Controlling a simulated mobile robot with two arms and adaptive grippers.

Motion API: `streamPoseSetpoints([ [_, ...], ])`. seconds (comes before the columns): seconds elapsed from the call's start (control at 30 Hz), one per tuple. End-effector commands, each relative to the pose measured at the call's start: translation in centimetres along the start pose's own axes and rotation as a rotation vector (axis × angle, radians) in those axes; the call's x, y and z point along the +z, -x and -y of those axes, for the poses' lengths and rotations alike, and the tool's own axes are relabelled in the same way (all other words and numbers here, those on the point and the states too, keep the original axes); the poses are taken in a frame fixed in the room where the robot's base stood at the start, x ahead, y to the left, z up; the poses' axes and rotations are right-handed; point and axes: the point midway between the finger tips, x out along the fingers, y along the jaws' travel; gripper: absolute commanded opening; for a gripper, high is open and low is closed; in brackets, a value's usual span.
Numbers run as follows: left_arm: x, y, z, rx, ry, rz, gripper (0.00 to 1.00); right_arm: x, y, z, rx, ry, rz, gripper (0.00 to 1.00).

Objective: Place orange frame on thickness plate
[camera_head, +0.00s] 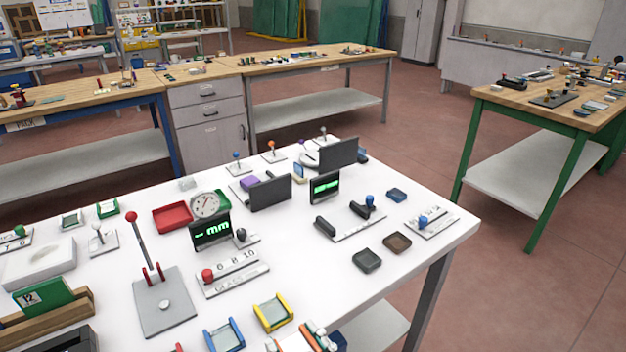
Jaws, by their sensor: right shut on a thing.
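The orange frame (318,337) is at the bottom edge, partly cut off, low over the front of the white table. My right gripper (297,339) is shut on it; only its fingertip area shows. A plate marked 6, 8, 10 and GLASS (236,283), with a red knob, lies up and left of the frame. Behind it stand a dark display reading "– mm" (211,232) and a round dial gauge (205,204). I cannot tell for sure which part is the thickness plate. My left gripper is not in view.
A yellow frame (273,313) and a blue frame (224,336) lie just left of the orange one. A grey plate with a tall red-knobbed lever (162,318) stands further left. Dark trays (367,261) lie to the right. The table's front right is clear.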

Motion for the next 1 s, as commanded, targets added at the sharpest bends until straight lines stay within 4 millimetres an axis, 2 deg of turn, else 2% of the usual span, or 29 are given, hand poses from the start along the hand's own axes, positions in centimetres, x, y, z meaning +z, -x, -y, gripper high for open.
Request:
streamPoseSetpoints([
  [0.07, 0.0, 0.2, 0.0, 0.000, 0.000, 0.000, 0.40, -0.2, 0.3, -1.0, 0.033, -0.002, -0.001, 0.20],
  [0.17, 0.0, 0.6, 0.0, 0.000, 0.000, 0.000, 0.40, -0.4, 1.5, -3.8, 0.123, -0.003, 0.002, 0.20],
  [0.27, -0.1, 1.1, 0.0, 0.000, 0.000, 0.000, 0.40, -0.3, 3.8, -7.6, 0.252, -0.003, 0.006, 0.20],
  [0.4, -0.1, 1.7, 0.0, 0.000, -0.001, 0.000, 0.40, 0.0, 7.9, -12.6, 0.430, -0.002, 0.006, 0.20],
  [0.53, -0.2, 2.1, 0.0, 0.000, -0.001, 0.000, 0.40, 0.2, 11.4, -15.7, 0.549, 0.001, 0.005, 0.20],
  [0.63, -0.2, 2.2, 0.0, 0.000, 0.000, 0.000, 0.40, 0.3, 13.1, -16.9, 0.600, 0.000, 0.002, 0.20],
  [0.8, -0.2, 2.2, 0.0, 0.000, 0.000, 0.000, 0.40, 0.3, 14.0, -17.6, 0.627, 0.001, 0.000, 0.19],
  [0.93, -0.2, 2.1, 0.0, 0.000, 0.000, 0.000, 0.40, 0.3, 13.3, -17.1, 0.606, 0.001, -0.003, 0.19],
  [1.0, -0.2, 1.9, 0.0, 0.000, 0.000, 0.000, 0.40, 0.3, 11.9, -16.2, 0.568, 0.002, -0.005, 0.19],
])
